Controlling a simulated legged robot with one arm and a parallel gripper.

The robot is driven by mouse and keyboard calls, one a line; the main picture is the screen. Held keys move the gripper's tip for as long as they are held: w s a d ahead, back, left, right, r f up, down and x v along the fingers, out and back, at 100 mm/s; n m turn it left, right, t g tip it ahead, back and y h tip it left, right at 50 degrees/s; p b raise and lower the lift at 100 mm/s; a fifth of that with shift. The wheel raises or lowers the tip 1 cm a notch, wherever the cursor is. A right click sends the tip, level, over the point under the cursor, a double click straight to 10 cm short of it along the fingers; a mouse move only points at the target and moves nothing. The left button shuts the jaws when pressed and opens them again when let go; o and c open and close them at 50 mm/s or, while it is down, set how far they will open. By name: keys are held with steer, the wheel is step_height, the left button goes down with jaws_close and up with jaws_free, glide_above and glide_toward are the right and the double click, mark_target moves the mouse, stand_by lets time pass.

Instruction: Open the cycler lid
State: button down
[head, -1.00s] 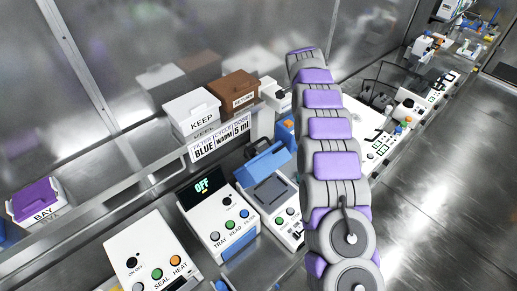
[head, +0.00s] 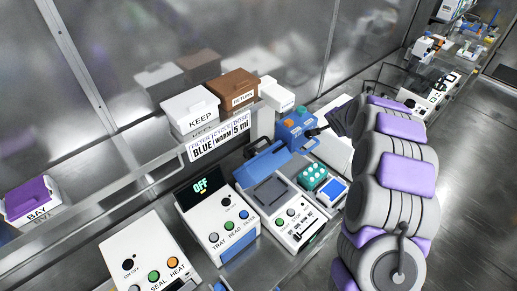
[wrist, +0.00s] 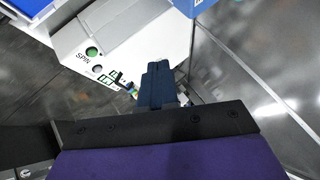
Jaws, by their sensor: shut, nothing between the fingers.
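A white machine (head: 300,232) with small buttons stands on the bench in the head view. A blue lid-like panel (head: 262,163) is tilted up behind its dark grey square top (head: 271,191). It looks like the cycler with its lid raised, but I cannot read a name on it. My gripper (head: 312,132) is small and partly hidden beyond the arm, near a blue block (head: 297,128) with coloured tops. In the wrist view my gripper (wrist: 158,66) has its dark fingers together and empty, in front of a white machine (wrist: 125,45) marked SPIN. Contact cannot be told.
A white machine (head: 218,222) with an OFF display and another with SEAL and HEAT buttons (head: 150,255) stand to the left. A teal rack (head: 313,178) is at the right. KEEP (head: 190,108) and brown RETURN (head: 232,88) boxes sit on the shelf above.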

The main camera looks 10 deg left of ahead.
steer(key=s+a+f+n+y+b, duration=0.1)
steer(key=s+a+f+n+y, duration=0.15)
steer(key=s+a+y, duration=0.4)
steer(key=y, duration=0.4)
glide_toward(260, 159)
step_height(260, 159, up, 5)
steer(key=w+d, duration=0.1)
steer(key=d, duration=0.1)
steer(key=shift+g, duration=0.4)
steer(key=b+x, duration=0.2)
steer(key=x, duration=1.2)
steer(key=shift+a, duration=0.1)
steer(key=shift+r, duration=0.1)
